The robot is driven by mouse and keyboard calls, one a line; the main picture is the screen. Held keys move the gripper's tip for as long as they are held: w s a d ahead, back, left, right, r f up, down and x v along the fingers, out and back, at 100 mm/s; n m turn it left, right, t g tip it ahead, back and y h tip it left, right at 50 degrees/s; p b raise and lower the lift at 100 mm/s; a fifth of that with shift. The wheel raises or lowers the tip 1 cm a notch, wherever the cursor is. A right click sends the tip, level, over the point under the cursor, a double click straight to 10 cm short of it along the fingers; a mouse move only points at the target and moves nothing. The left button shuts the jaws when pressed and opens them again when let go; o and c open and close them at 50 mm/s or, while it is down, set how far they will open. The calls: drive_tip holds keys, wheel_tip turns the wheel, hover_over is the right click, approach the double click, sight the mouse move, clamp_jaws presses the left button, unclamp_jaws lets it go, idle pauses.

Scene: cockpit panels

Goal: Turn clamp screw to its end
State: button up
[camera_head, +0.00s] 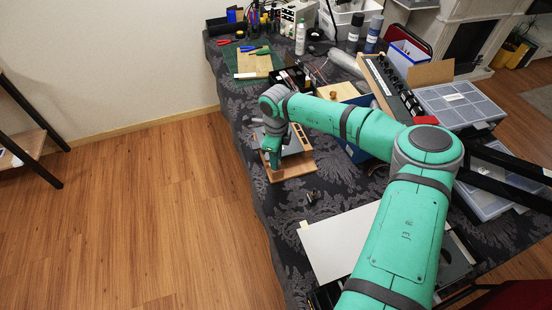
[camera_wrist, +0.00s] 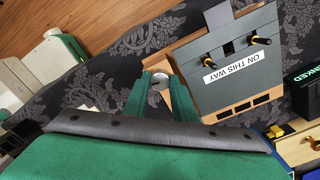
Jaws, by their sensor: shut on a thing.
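A grey panel (camera_wrist: 237,70) with a white "ON THIS WAY" label sits on a wooden base (camera_wrist: 183,104). Two black-and-brass pins (camera_wrist: 208,41) stand on it, one on each side of a notch. My gripper (camera_wrist: 159,88) is beside the panel's left edge in the wrist view, its green fingers shut on a small pale round piece (camera_wrist: 157,84), which seems to be the clamp screw. The fingers hide most of it, so how far it is turned cannot be told. In the head view my gripper (camera_head: 273,160) is at the left of the wooden base (camera_head: 298,167).
The patterned cloth table (camera_head: 290,198) has its edge close to the left of the wooden base. A small dark object (camera_head: 312,196) lies in front. A green mat (camera_head: 252,63) with tools is behind. Boxes and a grey organizer (camera_head: 458,103) crowd the right.

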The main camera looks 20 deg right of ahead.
drive_tip(key=shift+n, duration=0.8)
drive_tip(key=shift+w, duration=0.15)
drive_tip(key=shift+d, duration=0.2)
drive_tip(key=o, duration=1)
drive_tip(key=shift+a, duration=0.15)
drive_tip(key=shift+o, duration=0.2)
drive_tip(key=shift+a, duration=0.1)
drive_tip(key=shift+r, duration=0.15)
